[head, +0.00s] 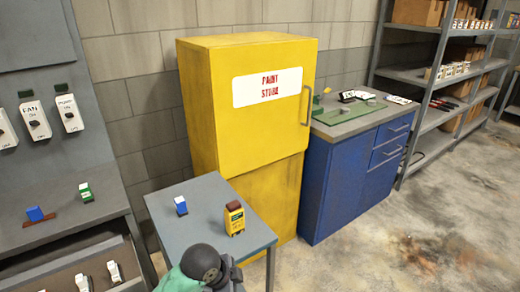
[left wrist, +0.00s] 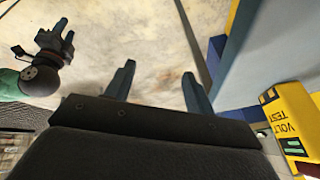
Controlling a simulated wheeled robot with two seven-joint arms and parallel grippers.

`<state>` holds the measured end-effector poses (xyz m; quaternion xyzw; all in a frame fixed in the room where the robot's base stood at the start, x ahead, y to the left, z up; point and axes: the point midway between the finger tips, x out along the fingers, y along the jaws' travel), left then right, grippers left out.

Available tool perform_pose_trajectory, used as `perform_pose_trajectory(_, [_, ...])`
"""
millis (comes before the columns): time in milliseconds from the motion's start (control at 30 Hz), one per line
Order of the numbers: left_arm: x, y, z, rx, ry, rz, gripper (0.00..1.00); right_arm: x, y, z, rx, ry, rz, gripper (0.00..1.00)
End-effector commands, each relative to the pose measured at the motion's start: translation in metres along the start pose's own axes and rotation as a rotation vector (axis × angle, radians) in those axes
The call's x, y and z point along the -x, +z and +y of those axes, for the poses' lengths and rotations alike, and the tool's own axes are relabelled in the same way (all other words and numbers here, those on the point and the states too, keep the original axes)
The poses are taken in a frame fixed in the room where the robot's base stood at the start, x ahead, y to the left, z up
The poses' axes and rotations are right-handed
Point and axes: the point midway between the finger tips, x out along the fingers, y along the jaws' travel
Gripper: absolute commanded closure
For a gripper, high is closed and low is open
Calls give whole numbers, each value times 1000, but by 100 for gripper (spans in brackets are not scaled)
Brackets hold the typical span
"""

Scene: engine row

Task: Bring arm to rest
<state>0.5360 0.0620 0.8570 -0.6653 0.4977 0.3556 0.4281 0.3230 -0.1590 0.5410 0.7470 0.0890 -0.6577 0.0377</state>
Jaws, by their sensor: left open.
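My left gripper (left wrist: 160,85) is open and empty in the left wrist view, its two fingers apart over the floor. Part of an arm of mine, with a teal link and dark joint, shows at the bottom of the head view by the small table's front edge; no fingertips can be made out there. My right gripper (left wrist: 66,32) shows at the upper left of the left wrist view, away from the left one; its jaw opening is unclear. A yellow volt tester (head: 236,221) stands on the small grey table (head: 192,226); it also shows in the left wrist view (left wrist: 292,125), beside my left gripper.
A small blue-and-white item (head: 181,206) stands on the table. Behind are a yellow paint store cabinet (head: 240,120), a blue cabinet (head: 345,180) and shelving (head: 437,95). A bench and switch panel (head: 40,60) stand left. Floor at the right is open.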

Motion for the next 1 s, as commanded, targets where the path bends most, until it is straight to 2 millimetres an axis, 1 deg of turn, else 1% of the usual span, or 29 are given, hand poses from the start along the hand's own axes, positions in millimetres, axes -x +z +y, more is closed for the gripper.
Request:
perform_pose_trajectory(33, [-2, 4, 9, 52, -5, 5, 46, 0, 0, 0, 0, 0, 0, 64])
perform_pose_trajectory(167, [-6, 16, 26, 194, -31, 6, 46, 0, 0, 0, 0, 0, 0, 64])
perform_pose_trajectory(367, [-9, 43, 52, 421, -73, -8, 46, 0, 0, 0, 0, 0, 0, 64])
perform_pose_trajectory(567, [-9, 76, 84, 652, -118, -42, 46, 0, 0, 0, 0, 0, 0, 64])
perform_pose_trajectory(800, [-4, 122, 126, 918, -181, -111, 46, 0, 0, 0, 0, 0, 0, 64])
perform_pose_trajectory(1000, [3, 149, 149, 1053, -224, -157, 46, 0, 0, 0, 0, 0, 0, 64])
